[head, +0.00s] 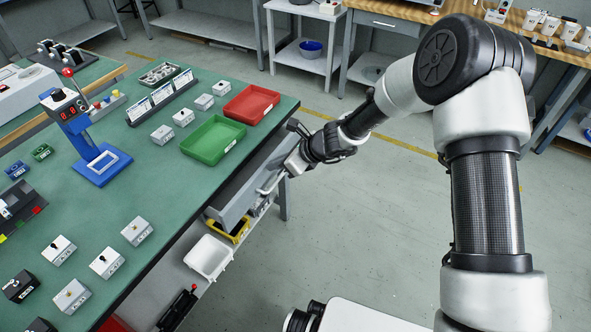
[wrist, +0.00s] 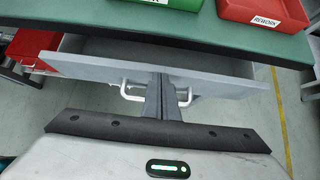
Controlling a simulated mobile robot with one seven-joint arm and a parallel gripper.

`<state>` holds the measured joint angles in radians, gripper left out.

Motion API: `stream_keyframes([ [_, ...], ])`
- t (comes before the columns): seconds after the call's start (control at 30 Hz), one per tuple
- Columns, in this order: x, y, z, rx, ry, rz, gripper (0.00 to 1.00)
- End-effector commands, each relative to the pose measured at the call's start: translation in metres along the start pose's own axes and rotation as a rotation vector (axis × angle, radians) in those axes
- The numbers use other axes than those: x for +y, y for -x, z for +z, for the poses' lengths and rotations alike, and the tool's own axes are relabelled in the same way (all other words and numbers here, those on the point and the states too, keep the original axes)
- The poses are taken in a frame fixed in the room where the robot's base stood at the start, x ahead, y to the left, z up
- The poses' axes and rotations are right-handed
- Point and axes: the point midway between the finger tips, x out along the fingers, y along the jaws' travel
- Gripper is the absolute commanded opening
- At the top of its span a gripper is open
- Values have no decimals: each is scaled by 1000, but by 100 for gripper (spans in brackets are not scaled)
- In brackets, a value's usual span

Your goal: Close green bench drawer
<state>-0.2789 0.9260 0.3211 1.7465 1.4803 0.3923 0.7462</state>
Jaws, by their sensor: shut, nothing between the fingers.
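The green bench (head: 150,200) has a grey drawer (head: 236,203) pulled out under its right edge. In the wrist view the drawer's grey front (wrist: 225,88) runs across the picture, with a gap between it and the bench edge showing the open inside (wrist: 110,47). A pale bar handle (wrist: 127,92) is on the front. My gripper (wrist: 161,82) is shut and empty, with its fingers at the middle of the handle, hiding part of it. In the head view my gripper (head: 278,178) is beside the drawer front. I cannot tell whether the fingers touch it.
A green tray (head: 213,140) and a red tray (head: 251,104) sit on the bench near the drawer. A yellow bin (head: 230,232) and a white bin (head: 208,257) are on the shelf below. The floor right of the bench is open.

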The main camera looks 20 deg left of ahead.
Motion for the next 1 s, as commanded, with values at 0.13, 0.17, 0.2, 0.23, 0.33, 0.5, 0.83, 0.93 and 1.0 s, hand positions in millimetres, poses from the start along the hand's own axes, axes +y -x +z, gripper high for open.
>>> stream_keyframes([
  [0.13, 0, -13, 14, 0, 0, 0, 0],
  [0.17, 0, -15, 16, 1, 0, 0, 0],
  [0.2, 0, -17, 18, 1, 1, 1, 0],
  [0.23, 0, -19, 19, 1, 1, 1, 0],
  [0.33, 0, -22, 22, 0, 0, 1, 0],
  [0.5, 0, -23, 23, 0, -1, 0, 0],
  [0.83, -1, -22, 22, 1, -1, 0, 0],
  [0.93, -4, -19, 19, 1, -1, -1, 0],
  [1.0, -8, -14, 14, 1, -1, -2, 0],
])
